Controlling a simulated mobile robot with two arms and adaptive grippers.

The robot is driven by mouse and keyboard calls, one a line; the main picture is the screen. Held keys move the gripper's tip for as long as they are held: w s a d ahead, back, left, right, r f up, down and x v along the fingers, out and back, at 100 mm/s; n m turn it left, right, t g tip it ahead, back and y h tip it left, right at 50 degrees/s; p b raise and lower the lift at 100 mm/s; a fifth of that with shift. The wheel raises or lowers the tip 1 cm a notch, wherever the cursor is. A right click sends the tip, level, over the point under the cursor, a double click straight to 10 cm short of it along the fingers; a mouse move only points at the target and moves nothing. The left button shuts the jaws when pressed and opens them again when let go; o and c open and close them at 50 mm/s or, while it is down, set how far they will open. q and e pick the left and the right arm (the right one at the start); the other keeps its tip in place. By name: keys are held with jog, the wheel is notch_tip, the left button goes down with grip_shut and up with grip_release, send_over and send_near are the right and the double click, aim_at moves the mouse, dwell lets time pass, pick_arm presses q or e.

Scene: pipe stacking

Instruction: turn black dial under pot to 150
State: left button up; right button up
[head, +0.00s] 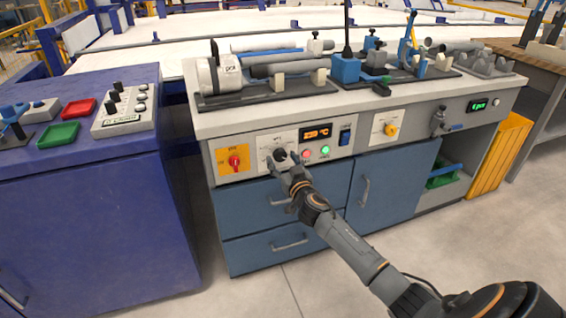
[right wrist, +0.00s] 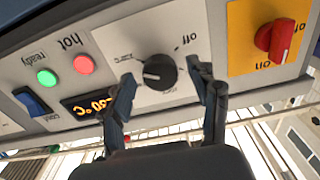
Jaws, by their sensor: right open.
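The black dial (right wrist: 160,72) sits on a white plate on the bench's front panel. Its white pointer mark faces left in the upside-down right wrist view. In the head view the dial (head: 280,154) is partly covered by my right gripper (head: 284,164). That gripper also shows in the right wrist view (right wrist: 162,82), open, with one finger on each side of the dial; contact cannot be told. A white cylindrical pot (head: 207,77) lies on the bench above the panel. My left gripper is not in view.
An orange temperature display (head: 318,132), red button (head: 306,155), green button (head: 325,150) and blue switch (head: 345,136) are beside the dial. A red rotary switch (head: 235,162) on a yellow plate is to its left. Blue drawers (head: 255,208) lie below. The floor in front is clear.

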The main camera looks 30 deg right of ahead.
jog(key=c, duration=1.2)
